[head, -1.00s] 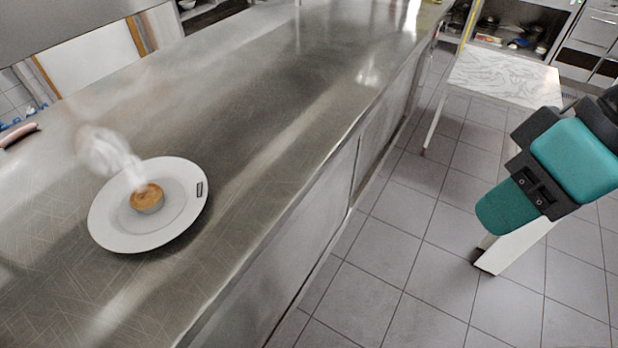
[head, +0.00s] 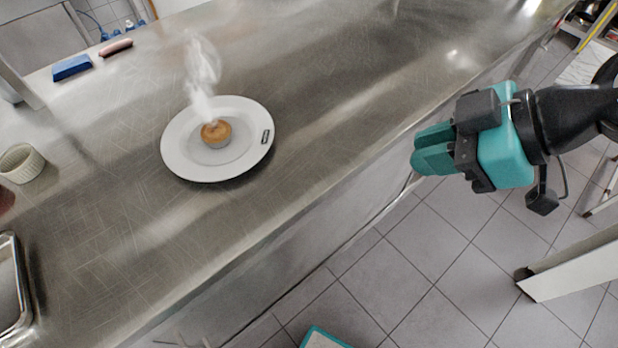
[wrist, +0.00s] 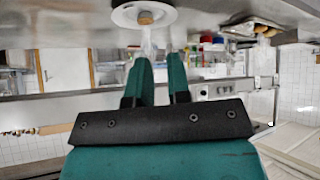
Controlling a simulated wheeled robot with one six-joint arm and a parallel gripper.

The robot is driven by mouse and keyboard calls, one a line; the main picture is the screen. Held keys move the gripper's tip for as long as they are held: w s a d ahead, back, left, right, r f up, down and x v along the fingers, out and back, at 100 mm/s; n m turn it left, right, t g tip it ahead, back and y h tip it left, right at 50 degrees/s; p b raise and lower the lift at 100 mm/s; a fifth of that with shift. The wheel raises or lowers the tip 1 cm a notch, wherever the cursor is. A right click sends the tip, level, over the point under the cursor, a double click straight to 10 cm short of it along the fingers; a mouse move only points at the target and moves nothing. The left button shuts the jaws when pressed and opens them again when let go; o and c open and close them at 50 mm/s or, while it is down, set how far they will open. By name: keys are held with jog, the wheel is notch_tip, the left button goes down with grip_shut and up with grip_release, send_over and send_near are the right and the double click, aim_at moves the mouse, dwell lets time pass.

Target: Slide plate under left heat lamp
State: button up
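A white round plate (head: 180,152) lies on the steel counter (head: 330,120) in the head view, with a small brown-topped steaming cup (head: 216,133) at its middle and a dark label on its right rim. The plate also shows at the top of the wrist view (wrist: 124,17). My teal gripper (head: 418,150) is right of the plate, apart from it, around the counter's front edge, pointing left. In the wrist view a gap shows between its fingers (wrist: 160,80), and nothing is held. I cannot make out a heat lamp in either view.
A blue block (head: 72,67) and a pinkish bar (head: 115,48) lie at the back left. A white ramekin (head: 22,165) and a metal tray (head: 14,290) stand at the left. The counter right of the plate is clear. Tiled floor lies below the front edge.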

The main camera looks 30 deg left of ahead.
jog(key=s+a+f+n+t+y+p, duration=0.1)
jog(key=s+a+f+n+y, duration=0.2)
jog(key=a+f+n, duration=1)
jog(key=shift+a+f+y, duration=0.6)
jog(key=shift+a+f, duration=0.25)
jog(key=shift+a, duration=0.05)
